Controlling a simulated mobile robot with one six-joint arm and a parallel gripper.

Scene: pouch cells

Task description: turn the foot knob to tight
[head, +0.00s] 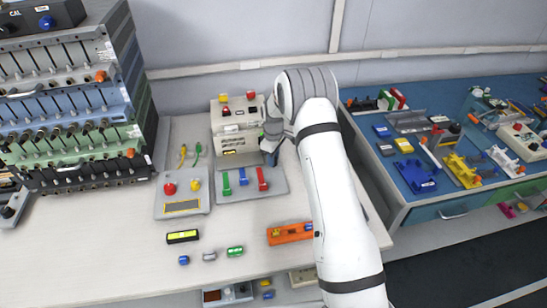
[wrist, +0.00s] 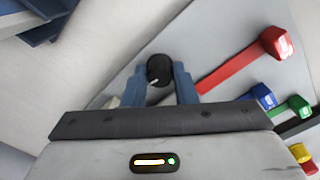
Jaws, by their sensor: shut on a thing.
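The foot knob (wrist: 160,69) is a round black knob with a pale pointer line on it, in the upper middle of the wrist view. My gripper (wrist: 160,84) has its two blue fingers on either side of the knob, shut on it. The knob's scale or tight mark cannot be made out. In the head view my gripper (head: 271,157) is low at the right side of a beige machine (head: 228,122) on a grey plate (head: 240,195). The knob is hidden there by the gripper.
Red (head: 262,179), blue (head: 243,176) and green (head: 226,183) levers lie on the plate, left of my gripper. A panel with red and yellow buttons (head: 182,207) is further left. An orange tool (head: 289,233) and small parts lie in front. A blue table (head: 450,150) stands right.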

